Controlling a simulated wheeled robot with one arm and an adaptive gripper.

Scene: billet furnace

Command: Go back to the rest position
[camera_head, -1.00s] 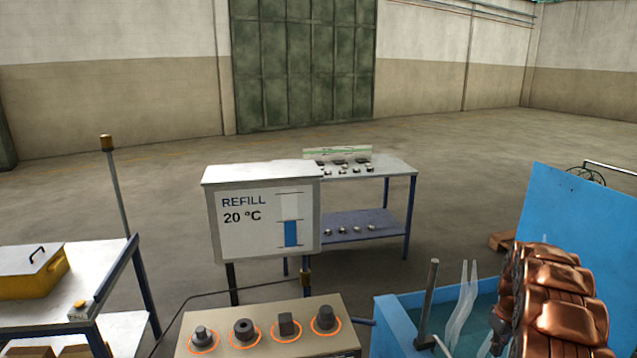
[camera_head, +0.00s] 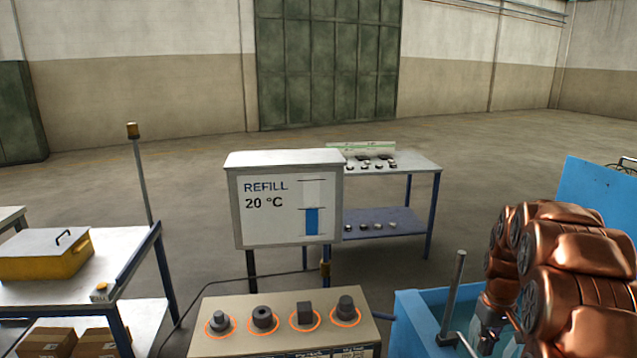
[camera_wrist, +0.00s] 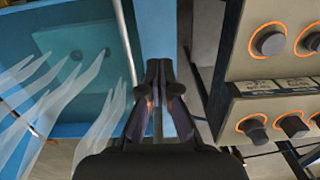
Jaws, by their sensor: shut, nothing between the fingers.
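My gripper (camera_wrist: 158,75) shows in the wrist view with its two fingers closed together and nothing between them. It points down over the blue rim of the water tank (camera_wrist: 160,25), with the tank's water on the left and the control panel on the right. In the head view my copper-coloured arm fills the lower right, in front of the blue tank (camera_head: 415,325).
A control panel (camera_head: 235,342) with several orange-ringed knobs stands at the bottom centre, left of the tank. Behind it is a sign reading REFILL 20 °C (camera_head: 285,208). A table with a yellow box (camera_head: 45,262) is at left. Open floor lies beyond.

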